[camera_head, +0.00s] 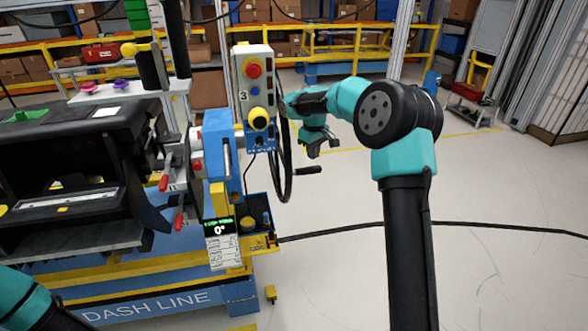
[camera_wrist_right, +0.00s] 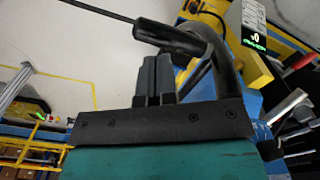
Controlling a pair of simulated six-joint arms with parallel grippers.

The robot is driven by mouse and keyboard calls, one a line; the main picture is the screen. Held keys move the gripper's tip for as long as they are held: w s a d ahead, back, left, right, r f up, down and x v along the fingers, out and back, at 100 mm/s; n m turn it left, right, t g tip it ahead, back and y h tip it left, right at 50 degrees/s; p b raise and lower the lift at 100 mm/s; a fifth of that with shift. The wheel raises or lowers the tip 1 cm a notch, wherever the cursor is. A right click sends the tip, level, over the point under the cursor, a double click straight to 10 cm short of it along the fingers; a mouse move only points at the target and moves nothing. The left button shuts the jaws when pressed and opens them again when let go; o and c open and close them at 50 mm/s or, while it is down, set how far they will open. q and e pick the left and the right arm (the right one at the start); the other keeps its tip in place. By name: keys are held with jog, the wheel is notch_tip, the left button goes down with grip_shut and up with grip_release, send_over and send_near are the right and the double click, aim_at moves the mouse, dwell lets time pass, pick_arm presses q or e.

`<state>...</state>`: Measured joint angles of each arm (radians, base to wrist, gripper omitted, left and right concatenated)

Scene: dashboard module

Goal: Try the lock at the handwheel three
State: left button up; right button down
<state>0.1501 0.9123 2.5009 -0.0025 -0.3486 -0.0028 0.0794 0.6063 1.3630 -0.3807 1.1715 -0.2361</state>
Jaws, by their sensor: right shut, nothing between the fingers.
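The black handwheel (camera_head: 285,170) shows nearly edge-on at the right side of the blue stand, with its crank handle (camera_head: 308,171) pointing right. In the right wrist view the handwheel rim (camera_wrist_right: 222,55) curves past the fingers, and the handle (camera_wrist_right: 170,38) lies just beyond their tips. My right gripper (camera_head: 318,152) is shut and empty, to the right of the wheel and above the handle; its fingers (camera_wrist_right: 157,62) show in the wrist view. Contact with the wheel cannot be told. My left gripper is out of view.
A display reading 0 (camera_head: 219,230) hangs on the stand. The dashboard module (camera_head: 75,190) fills the left. A black cable (camera_head: 400,224) crosses the otherwise open floor at right.

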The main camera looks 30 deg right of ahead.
notch_tip(320, 180, up, 4)
jog(key=shift+r, duration=0.1)
dwell(0.5)
dwell(0.4)
